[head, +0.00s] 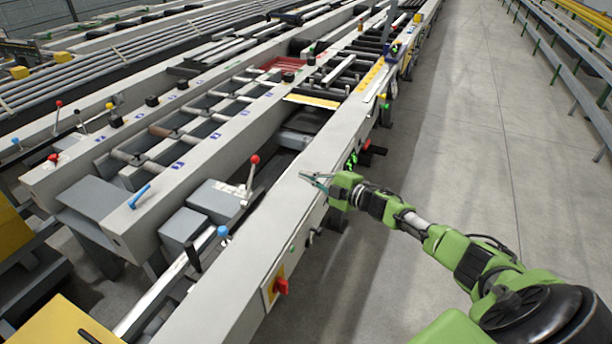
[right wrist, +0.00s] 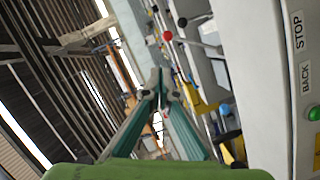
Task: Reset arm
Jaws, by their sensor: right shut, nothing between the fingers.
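My right arm, green and black, comes in from the lower right of the head view. Its right gripper (head: 314,179) is at the near side of the long grey front beam (head: 245,285) of the runout table, pointing left. In the right wrist view the gripper's two teal fingers (right wrist: 159,78) meet at the tips, shut with nothing between them. Whether the gripper touches the beam cannot be told. My left gripper is not in view.
A red-knobbed lever (head: 254,160) and a blue-knobbed lever (head: 222,231) rise beyond the beam. A red switch (head: 281,286) is on its near face. In the right wrist view a panel with a green button (right wrist: 313,113) is close at right. The concrete floor (head: 450,150) is clear.

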